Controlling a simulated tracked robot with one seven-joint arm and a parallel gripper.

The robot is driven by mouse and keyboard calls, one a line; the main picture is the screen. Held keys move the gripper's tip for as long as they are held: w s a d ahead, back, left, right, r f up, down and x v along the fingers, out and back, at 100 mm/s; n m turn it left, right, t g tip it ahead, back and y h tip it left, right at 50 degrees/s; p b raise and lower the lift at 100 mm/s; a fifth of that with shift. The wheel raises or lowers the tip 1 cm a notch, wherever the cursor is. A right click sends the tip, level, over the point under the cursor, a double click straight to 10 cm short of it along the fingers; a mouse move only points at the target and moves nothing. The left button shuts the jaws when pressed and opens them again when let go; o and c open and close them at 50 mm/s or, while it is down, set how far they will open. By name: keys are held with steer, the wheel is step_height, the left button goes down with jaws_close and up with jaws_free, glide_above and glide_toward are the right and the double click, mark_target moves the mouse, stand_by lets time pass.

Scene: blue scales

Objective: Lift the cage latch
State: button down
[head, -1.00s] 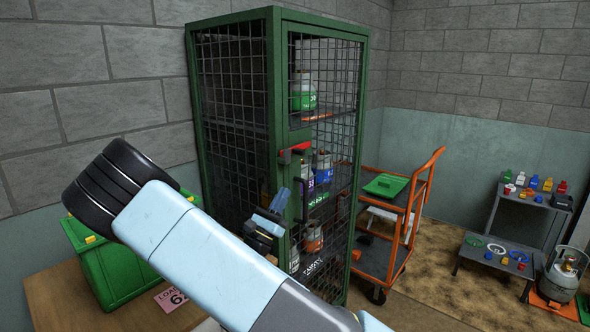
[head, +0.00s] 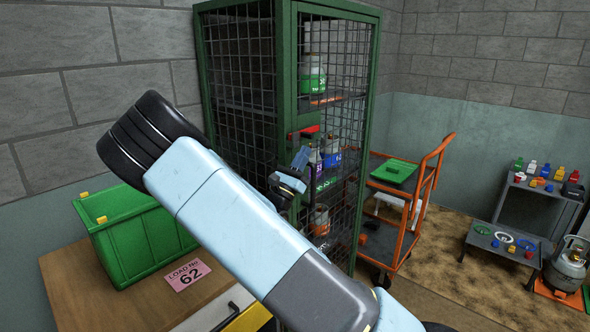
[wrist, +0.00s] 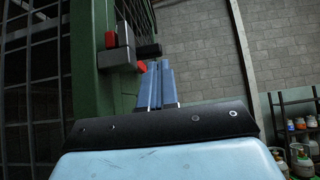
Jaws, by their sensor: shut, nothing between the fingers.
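The green mesh cage (head: 287,60) stands upright with its door side facing right of centre. Its latch (head: 304,132), a red bar with dark and grey parts, sits on the door-side post. In the wrist view the latch (wrist: 121,55) shows as grey blocks with red pieces, left of and beyond my fingertips. My gripper (head: 301,156) is shut and empty, its blue fingers just below the latch in the head view. The fingers also show close together in the wrist view (wrist: 157,68). I cannot tell whether they touch the latch.
Gas cylinders (head: 312,75) stand on shelves inside the cage. An orange trolley (head: 405,205) stands close to the cage's right side.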

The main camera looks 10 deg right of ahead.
steer(key=shift+x, duration=0.85)
steer(key=shift+a+r, duration=0.1)
steer(key=shift+r, duration=0.05)
